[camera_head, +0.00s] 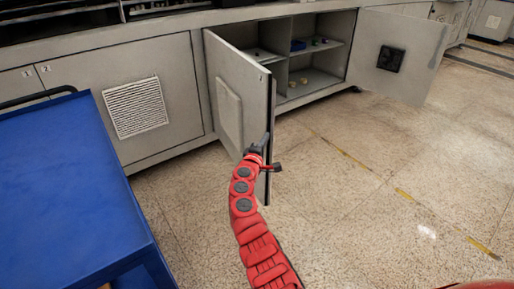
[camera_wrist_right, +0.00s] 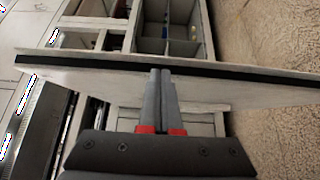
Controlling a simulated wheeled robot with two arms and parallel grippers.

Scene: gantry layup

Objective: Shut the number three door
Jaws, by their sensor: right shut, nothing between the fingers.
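Two grey cabinet doors stand open on the long cabinet. The nearer door (camera_head: 232,88), left of the opening, has a small mark near its top edge, too small to read for certain; I take it for number three. It swings out toward me, and its dark-edged panel also crosses the right wrist view (camera_wrist_right: 260,85). The other open door (camera_head: 397,58) is at the right, with a black square fitting. My right gripper (camera_head: 265,142) is shut and empty at the nearer door's free edge. In the wrist view its fingertips (camera_wrist_right: 160,73) overlap the door; contact cannot be told. My left gripper is not shown.
The opening shows shelves (camera_head: 315,77) with small items inside. A shut, vented door (camera_head: 90,95) is left of the nearer door. A blue cart top (camera_head: 70,190) fills the left foreground. Speckled floor (camera_head: 350,190) is clear at the right.

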